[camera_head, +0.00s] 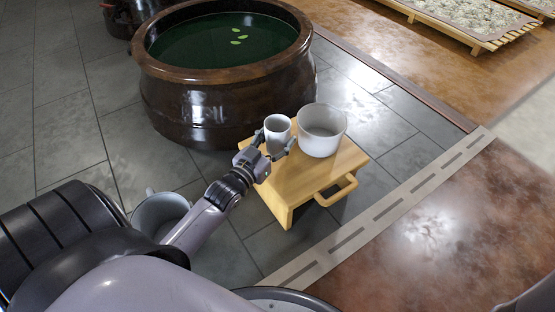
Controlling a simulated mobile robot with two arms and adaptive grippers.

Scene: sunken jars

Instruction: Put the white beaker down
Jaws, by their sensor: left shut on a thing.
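The white beaker (278,127) is a small, pale cup, upright over the left side of a low wooden stool (289,186). My left gripper (272,143) is shut on the beaker, with a finger on each side of it. The gripper hides part of the beaker's lower side, and I cannot tell whether its base touches the stool. A larger white pot (321,131) stands on the stool just right of the beaker. My right gripper is not in view.
A large brown jar (208,112) of dark green liquid with floating leaves stands behind the stool. A grey bucket (150,212) is on the tiles left of my forearm. The stool's front top is bare. A slotted drain strip (376,212) runs at right.

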